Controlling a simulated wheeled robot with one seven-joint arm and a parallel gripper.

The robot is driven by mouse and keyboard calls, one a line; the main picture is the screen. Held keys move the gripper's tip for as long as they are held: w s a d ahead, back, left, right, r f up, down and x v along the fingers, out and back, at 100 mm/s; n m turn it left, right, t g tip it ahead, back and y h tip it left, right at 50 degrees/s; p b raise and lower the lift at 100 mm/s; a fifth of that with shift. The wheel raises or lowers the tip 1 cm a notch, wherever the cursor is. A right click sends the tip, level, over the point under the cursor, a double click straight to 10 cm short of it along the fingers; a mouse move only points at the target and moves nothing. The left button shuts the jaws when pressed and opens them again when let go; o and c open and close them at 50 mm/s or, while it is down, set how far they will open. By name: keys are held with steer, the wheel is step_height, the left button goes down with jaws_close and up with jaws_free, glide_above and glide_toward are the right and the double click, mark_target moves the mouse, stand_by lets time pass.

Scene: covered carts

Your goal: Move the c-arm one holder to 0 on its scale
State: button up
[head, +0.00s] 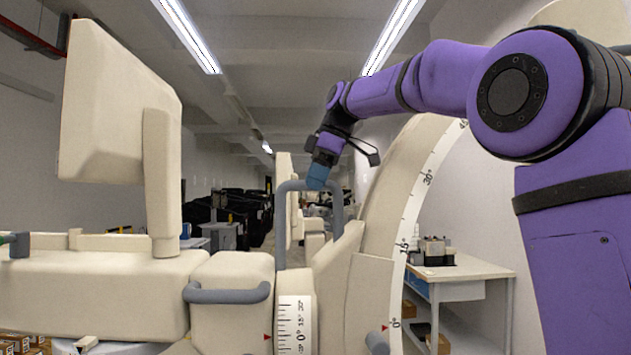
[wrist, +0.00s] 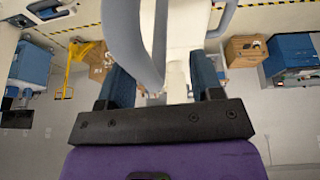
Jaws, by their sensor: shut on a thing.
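The cream c-arm has a curved arc (head: 395,185) at right with a degree scale; its 0° mark lies close beside a red pointer (head: 385,328). A block in the middle carries a second, white scale (head: 297,325), whose 0 lies about level with another red pointer (head: 267,337). I cannot tell which scale belongs to the holder. A grey-blue tubular handle (head: 281,225) rises above this block. My gripper (head: 318,178) is shut on the top bar of this handle. In the wrist view the tube (wrist: 145,45) passes between my blue fingers (wrist: 160,85).
A cream monitor (head: 115,110) stands at left above a long cream body (head: 100,290). A second grey handle (head: 228,293) sticks out in front of the block. A white side table (head: 460,270) with small items stands at right behind the arc.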

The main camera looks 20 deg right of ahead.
steer(key=shift+r, duration=0.25)
steer(key=v, duration=1)
steer(key=shift+r, duration=0.2)
stand_by(0.5)
steer(key=shift+s, duration=0.1)
steer(key=shift+s, duration=0.1)
stand_by(0.7)
steer(key=s+f+m+t+h, duration=0.1)
steer(key=s+f+m, duration=0.6)
steer(key=s+f, duration=0.8)
steer(key=s+d+f+m+t+h, duration=0.1)
steer(key=s+f+m, duration=0.6)
steer(key=s+f, duration=0.8)
step_height(320, 180, down, 4)
steer(key=shift+f+t+h, duration=0.2)
steer(key=shift+t+h, duration=0.5)
steer(key=shift+h, duration=0.4)
